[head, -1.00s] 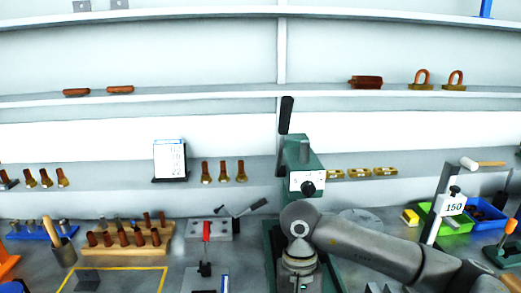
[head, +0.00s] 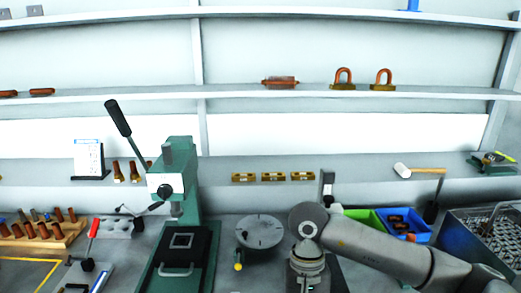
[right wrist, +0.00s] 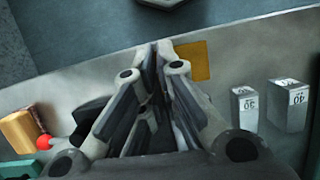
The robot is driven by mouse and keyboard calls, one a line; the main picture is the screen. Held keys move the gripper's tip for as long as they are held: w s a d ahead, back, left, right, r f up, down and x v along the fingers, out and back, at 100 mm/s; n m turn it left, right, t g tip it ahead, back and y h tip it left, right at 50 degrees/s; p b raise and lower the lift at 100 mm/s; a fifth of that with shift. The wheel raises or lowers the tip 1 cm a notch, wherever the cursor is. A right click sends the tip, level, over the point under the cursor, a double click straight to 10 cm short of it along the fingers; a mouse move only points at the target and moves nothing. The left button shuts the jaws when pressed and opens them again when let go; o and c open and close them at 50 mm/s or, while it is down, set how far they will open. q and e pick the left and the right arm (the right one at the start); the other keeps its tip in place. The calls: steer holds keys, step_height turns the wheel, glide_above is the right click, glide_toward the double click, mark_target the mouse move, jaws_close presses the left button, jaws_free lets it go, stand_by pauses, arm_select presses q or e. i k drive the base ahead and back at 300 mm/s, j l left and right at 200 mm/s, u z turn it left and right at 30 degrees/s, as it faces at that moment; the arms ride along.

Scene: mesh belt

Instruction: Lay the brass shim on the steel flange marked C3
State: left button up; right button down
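A flat brass-coloured square (right wrist: 193,60), which looks like the brass shim, shows just right of the fingertips of my right gripper (right wrist: 158,48) in the right wrist view. Its left edge is hidden by a finger. The fingertips are close together; I cannot tell whether they grip the square. In the head view my right arm (head: 375,248) comes in from the right and its wrist points down near the front edge; the fingers are hidden. I can read no C3 mark in either view. My left gripper is not in view.
A green press (head: 180,180) stands left of a round grey plate (head: 262,230). Green (head: 366,217) and blue (head: 418,236) bins and a mesh-filled tray (head: 450,235) are at right. Blocks marked 30 (right wrist: 244,108) and 40 (right wrist: 288,105) stand right of my right gripper.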

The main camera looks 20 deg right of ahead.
mark_target(496, 155)
steer(key=k+l, duration=0.15)
steer(key=l, duration=0.25)
steer(key=k+l, duration=0.1)
steer(key=l, duration=0.3)
steer(key=k+l, duration=0.15)
steer(key=l, duration=0.25)
steer(key=k+l, duration=0.15)
steer(key=l, duration=0.25)
steer(key=k+l, duration=0.1)
steer(key=l, duration=0.3)
